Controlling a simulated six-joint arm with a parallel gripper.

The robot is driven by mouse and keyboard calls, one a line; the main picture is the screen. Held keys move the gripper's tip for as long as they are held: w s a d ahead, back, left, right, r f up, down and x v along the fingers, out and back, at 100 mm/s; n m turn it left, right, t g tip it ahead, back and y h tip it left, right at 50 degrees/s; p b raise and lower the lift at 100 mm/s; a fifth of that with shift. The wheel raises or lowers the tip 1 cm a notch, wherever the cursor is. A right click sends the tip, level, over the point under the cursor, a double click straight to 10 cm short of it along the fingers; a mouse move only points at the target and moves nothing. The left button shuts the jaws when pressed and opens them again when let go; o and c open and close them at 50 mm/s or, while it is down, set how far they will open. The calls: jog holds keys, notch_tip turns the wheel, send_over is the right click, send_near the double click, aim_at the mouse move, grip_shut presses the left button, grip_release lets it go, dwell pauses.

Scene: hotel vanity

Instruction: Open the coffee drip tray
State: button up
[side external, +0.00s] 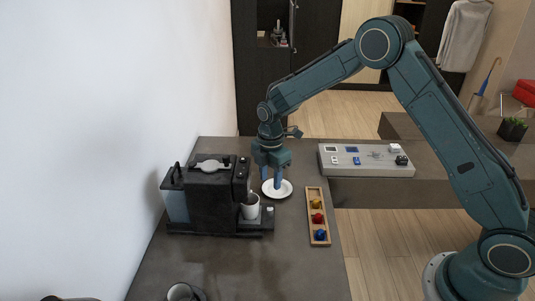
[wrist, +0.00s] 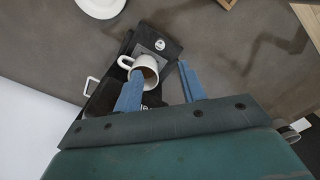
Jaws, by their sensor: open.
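The black coffee machine (side external: 212,200) stands on the dark counter at the left. Its drip tray (side external: 253,229) sticks out low at the front right, and a white mug (side external: 251,207) stands over it. In the wrist view the drip tray (wrist: 168,45) is dark with a grey plate, and the mug (wrist: 137,62) stands on it, its handle to the left. My gripper (side external: 270,184) is open and empty, pointing down in front of the machine above the counter. In the wrist view its blue fingers (wrist: 160,68) appear either side of the mug; contact with the tray is not visible.
A white saucer (side external: 284,191) lies just behind and below my gripper. A wooden tray (side external: 319,236) with coloured capsules lies to the right. A grey panel (side external: 372,170) with small items is at the back right. Another cup (side external: 181,291) stands at the near edge.

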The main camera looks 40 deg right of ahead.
aim_at(270, 208)
notch_tip(270, 208, down, 12)
jog(key=shift+r, duration=0.25)
dwell(0.3)
grip_shut()
